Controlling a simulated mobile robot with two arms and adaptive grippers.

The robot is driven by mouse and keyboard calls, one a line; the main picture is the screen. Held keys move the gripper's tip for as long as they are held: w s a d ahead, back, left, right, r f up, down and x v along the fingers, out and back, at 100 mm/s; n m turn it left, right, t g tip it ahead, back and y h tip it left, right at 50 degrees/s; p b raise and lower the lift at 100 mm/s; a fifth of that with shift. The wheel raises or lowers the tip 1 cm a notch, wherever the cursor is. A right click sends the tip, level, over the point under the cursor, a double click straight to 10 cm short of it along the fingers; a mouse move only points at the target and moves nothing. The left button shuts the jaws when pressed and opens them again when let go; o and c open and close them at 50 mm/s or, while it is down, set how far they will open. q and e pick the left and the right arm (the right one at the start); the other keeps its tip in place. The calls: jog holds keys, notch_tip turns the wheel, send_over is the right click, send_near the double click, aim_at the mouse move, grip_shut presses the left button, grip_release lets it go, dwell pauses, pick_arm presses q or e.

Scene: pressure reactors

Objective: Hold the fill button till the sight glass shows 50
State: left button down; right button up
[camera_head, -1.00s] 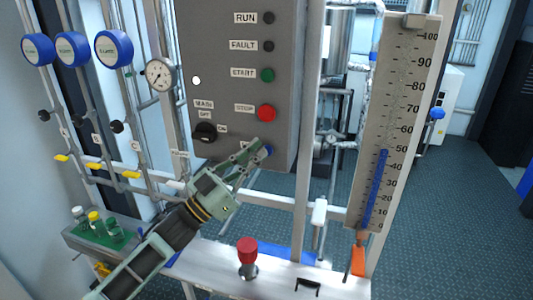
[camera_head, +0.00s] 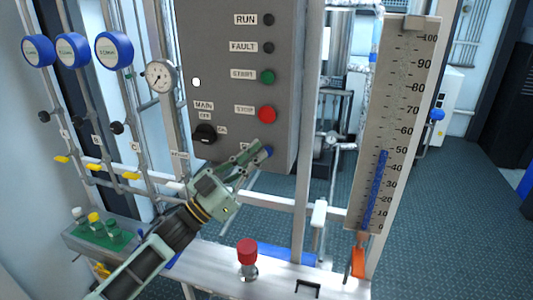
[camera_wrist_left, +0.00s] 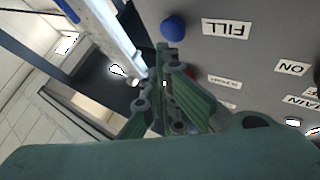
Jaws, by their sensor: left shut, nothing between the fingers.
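The blue fill button (camera_head: 268,152) is low on the grey control panel, beside the tip of my left gripper (camera_head: 260,148). In the left wrist view the round blue button (camera_wrist_left: 173,27) stands next to the FILL label (camera_wrist_left: 227,28). My left gripper (camera_wrist_left: 168,55) is shut and empty, its fingertips just by the button; I cannot tell whether they touch it. The sight glass (camera_head: 397,100) on the right has a scale up to 100. Its blue column (camera_head: 380,190) ends at about the 50 mark. My right gripper is not in view.
The red stop button (camera_head: 267,114), green start button (camera_head: 268,77) and black main switch (camera_head: 204,134) sit above the gripper. A pressure gauge (camera_head: 159,76) and blue-rimmed dials (camera_head: 114,50) are at the left. A red knob (camera_head: 247,252) stands on the ledge below.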

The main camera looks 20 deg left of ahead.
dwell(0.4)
pick_arm(q)
jog(key=shift+w, duration=0.45)
jog(key=shift+w, duration=0.45)
dwell(0.5)
jog(key=shift+s, duration=0.2)
jog(key=shift+s+p, duration=0.3)
jog(key=shift+s, duration=0.4)
jog(key=s+p, duration=0.1)
jog(key=s, duration=0.4)
jog(key=shift+a, duration=0.1)
